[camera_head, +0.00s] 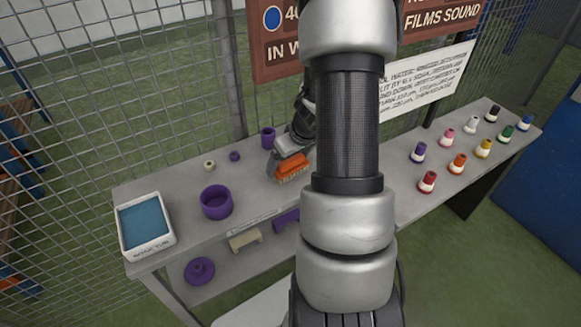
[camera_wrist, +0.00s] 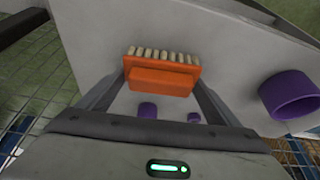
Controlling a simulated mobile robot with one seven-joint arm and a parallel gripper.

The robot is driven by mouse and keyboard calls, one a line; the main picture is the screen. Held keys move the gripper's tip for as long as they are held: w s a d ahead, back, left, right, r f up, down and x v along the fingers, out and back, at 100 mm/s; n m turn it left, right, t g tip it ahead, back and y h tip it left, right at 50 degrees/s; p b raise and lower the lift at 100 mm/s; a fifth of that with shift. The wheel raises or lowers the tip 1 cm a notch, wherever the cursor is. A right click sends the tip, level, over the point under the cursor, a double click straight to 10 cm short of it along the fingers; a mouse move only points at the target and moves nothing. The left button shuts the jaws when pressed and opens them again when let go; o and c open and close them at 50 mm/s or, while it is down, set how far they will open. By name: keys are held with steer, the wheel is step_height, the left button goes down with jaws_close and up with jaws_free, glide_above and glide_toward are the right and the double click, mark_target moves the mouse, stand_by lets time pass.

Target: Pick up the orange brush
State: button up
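The orange brush (camera_head: 291,164) has pale bristles pointing down toward the upper shelf, left of my arm in the head view. In the wrist view, the brush (camera_wrist: 160,76) lies between my fingertips, bristles toward the top of the picture. My gripper (camera_head: 290,148) also shows in the wrist view (camera_wrist: 160,84); its two fingers reach the brush's two ends and appear shut on it. I cannot tell whether the bristles touch the shelf.
The grey shelf (camera_head: 180,192) also holds a purple bowl (camera_head: 216,202), a purple cup (camera_head: 267,138), small rings and a white tray with a blue inside (camera_head: 146,226). Several coloured bottles (camera_head: 458,163) stand on the right. A wire fence (camera_head: 100,100) and sign (camera_head: 430,85) are behind.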

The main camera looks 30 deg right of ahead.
steer(key=c, duration=0.4)
steer(key=shift+o, duration=0.2)
steer(key=shift+r, duration=0.1)
step_height(320, 180, up, 10)
steer(key=p, duration=0.3)
